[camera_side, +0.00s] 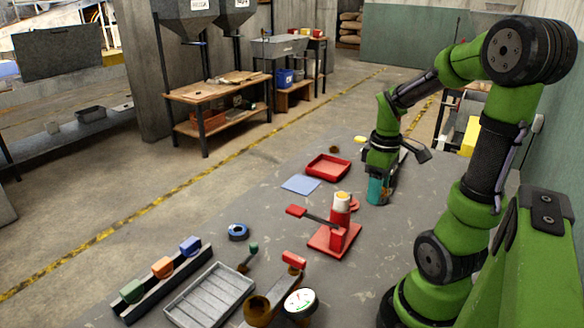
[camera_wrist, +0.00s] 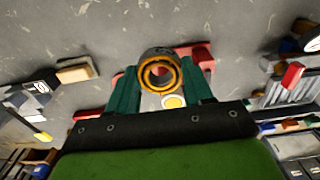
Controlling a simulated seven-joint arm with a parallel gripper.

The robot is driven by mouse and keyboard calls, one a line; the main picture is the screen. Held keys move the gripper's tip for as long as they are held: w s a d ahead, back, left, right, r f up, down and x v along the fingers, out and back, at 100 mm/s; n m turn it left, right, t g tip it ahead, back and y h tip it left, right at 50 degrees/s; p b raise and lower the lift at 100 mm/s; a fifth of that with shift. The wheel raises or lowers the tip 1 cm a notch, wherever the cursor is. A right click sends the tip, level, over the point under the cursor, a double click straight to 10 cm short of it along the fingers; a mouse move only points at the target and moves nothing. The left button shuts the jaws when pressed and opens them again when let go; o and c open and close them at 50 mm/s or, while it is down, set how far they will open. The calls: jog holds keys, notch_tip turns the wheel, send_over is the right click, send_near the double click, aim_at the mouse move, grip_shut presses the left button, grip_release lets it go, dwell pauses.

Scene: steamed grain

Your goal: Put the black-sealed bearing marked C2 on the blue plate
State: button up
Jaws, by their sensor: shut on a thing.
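My gripper (camera_side: 378,192) has teal fingers and points down near the back right of the table. In the wrist view my gripper (camera_wrist: 161,84) is shut on a ring-shaped bearing (camera_wrist: 145,77), grey outside with an orange ring facing the camera. I see no black seal on it, and no C2 mark can be read. In the side view the fingers hide it. The flat light-blue plate (camera_side: 300,185) lies left of my gripper, apart from it, with nothing on it. A blue-ringed bearing (camera_side: 238,231) lies on the table, and a small brownish-orange ring (camera_side: 334,149) lies farther back.
A red tray (camera_side: 328,168) stands just behind the plate. A red press (camera_side: 337,232) with a lever stands in front of it. A rack of coloured blocks (camera_side: 163,267), a grey slotted tray (camera_side: 209,296) and a dial gauge (camera_side: 299,303) fill the near side.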

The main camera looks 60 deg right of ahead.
jog(key=w+d+r+n, duration=0.2)
jog(key=w, duration=0.6)
jog(key=w+d+r+n, duration=0.2)
jog(key=w+d, duration=0.1)
jog(key=w, duration=0.4)
jog(key=shift+n, duration=0.3)
jog(key=f, duration=0.8)
jog(key=w+f, duration=0.1)
jog(key=f, duration=0.3)
jog(key=shift+a, duration=0.1)
send_over(301, 184)
notch_tip(301, 184, down, 2)
jog(key=shift+s, duration=0.1)
jog(key=shift+f, duration=1.75)
jog(key=o, duration=1.3)
jog(key=shift+f, duration=0.15)
jog(key=shift+c, duration=0.2)
